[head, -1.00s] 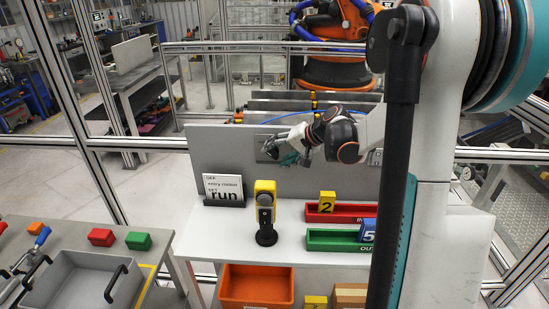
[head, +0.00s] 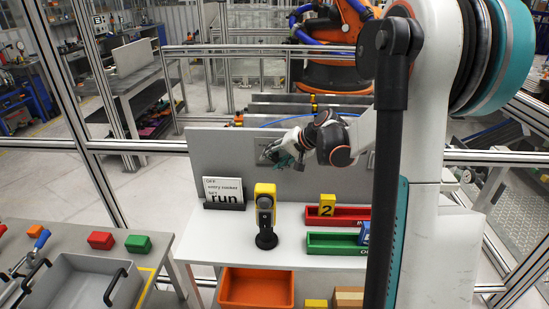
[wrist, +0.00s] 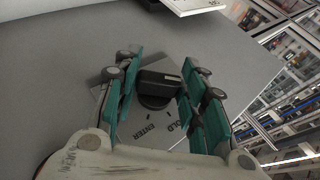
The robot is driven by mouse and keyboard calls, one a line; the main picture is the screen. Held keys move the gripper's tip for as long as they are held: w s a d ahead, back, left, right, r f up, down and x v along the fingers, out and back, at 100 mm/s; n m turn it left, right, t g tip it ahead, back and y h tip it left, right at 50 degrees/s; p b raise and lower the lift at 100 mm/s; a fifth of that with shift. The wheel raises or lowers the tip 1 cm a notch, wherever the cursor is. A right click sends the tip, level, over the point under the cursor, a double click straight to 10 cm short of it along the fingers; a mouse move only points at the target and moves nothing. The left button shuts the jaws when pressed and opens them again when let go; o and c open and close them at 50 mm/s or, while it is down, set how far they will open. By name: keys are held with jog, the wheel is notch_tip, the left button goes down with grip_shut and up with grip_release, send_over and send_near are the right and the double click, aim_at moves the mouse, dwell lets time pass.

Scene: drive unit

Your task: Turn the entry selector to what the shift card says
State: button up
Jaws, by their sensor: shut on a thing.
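The entry selector is a black knob (wrist: 155,100) on a light plate on the grey upright panel. In the wrist view the plate shows "ENTER" below the knob and a partly hidden word ending in "OLD" at right. My gripper (wrist: 160,72) has its teal fingers on both sides of the knob and is shut on it. In the head view my gripper (head: 283,158) is at the panel and largely hides the selector. The shift card (head: 224,189) stands on the white table. Its large word is "run", with smaller lines above, including "OFF".
A yellow and black device (head: 265,212) stands on a base in front of the panel. A red tray (head: 349,214) and a green tray (head: 330,243) lie at right. A yellow block (head: 327,204) marked 2 is at the red tray. An orange bin (head: 255,286) is below.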

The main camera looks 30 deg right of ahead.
dwell(0.4)
jog(key=o, duration=1.1)
jog(key=shift+c, duration=0.2)
jog(key=shift+s+r, duration=0.1)
jog(key=shift+r, duration=0.05)
jog(key=v, duration=1.1)
jog(key=shift+r, duration=0.45)
jog(key=shift+a+h, duration=0.1)
jog(key=shift+h, duration=0.2)
